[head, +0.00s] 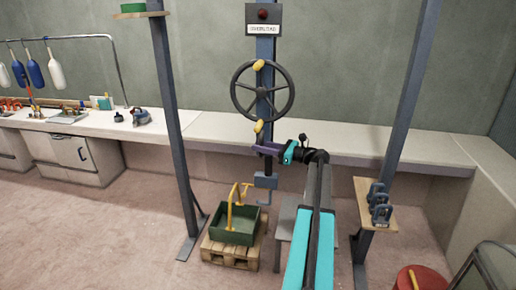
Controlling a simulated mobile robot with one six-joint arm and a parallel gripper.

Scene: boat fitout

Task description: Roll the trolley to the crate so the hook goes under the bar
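The trolley hangs as a blue-grey column (265,48) with a black handwheel (284,113) on its front. The wheel has yellow grips at the upper left and the bottom. Below it a grey hook block carries a small hook (264,198). The green crate (232,237) sits on a wooden pallet, with a yellow bar (236,192) rising above it. The hook appears just right of the bar, apart from it in the picture; the depth between them is unclear. My gripper (262,147) is just below the lower yellow grip; its fingers are too small to read.
Grey posts stand left (175,120) and right (405,110). A shelf with shackles (380,205) is on the right post. A grey stand (287,235) is beside the pallet (220,257). A red drum (420,280) is at lower right. The left floor is clear.

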